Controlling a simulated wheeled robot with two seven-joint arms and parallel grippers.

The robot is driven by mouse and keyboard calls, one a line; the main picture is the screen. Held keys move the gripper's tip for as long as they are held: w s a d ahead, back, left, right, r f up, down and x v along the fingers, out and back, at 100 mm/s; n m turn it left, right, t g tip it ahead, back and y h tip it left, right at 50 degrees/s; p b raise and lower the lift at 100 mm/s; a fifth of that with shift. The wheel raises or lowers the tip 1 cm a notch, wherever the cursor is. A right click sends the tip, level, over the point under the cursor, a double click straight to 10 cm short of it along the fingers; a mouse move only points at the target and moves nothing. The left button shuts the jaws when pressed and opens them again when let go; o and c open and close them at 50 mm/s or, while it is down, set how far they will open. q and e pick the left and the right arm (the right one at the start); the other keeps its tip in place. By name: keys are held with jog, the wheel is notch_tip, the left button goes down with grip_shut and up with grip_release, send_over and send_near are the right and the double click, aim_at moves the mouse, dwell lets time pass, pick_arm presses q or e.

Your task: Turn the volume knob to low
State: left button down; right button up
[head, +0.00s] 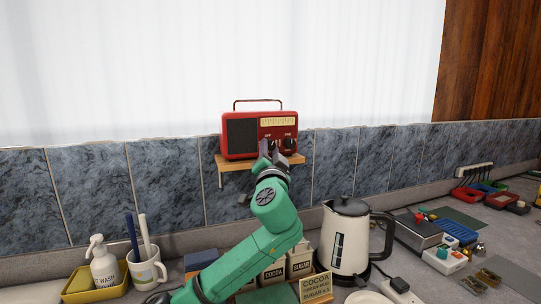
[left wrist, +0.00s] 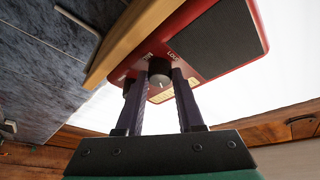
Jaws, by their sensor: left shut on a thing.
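The red radio (head: 240,150) with a dark speaker grille, a pale dial and a top handle sits on a small wooden shelf (head: 232,164). My left gripper (head: 268,150) reaches up to its front and covers one knob in the head view. In the left wrist view, my left gripper (left wrist: 160,74) has its fingers on both sides of a dark round knob (left wrist: 159,67) and is shut on it. White lettering shows beside this knob, too small to read surely. A second dark knob (head: 289,143) is on the right of the radio front, clear of the fingers. My right gripper is not in view.
Below the shelf, a white kettle (head: 342,235) stands to the right of my left arm. Cocoa and sugar boxes (head: 300,262) stand close beside the arm. A mug (head: 146,270) and a soap bottle (head: 103,265) are at the left. Small parts and trays crowd the counter at right.

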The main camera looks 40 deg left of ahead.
pick_arm(q)
jog(key=shift+r+m+h+p, duration=0.25)
jog(key=shift+m+h+p, duration=0.35)
jog(key=shift+m, duration=0.5)
jog(key=m+h+p, duration=0.1)
jog(key=m+p, duration=0.2)
jog(key=m+g+h+p, duration=0.1)
jog(key=m+p, duration=0.1)
jog(key=p, duration=0.1)
jog(key=m+p, duration=0.3)
jog(key=p, duration=0.1)
jog(key=shift+s+r+m+g+h, duration=0.1)
jog(key=shift+r+m+g+h, duration=0.2)
jog(key=shift+r+g+h, duration=0.1)
jog(key=shift+f+m+p, duration=0.15)
jog(key=shift+m+p, duration=0.45)
jog(key=shift+p, duration=0.2)
jog(key=shift+f, duration=0.1)
jog(key=c, duration=0.5)
grip_release()
jog(key=shift+c, duration=0.2)
jog(key=shift+d, duration=0.1)
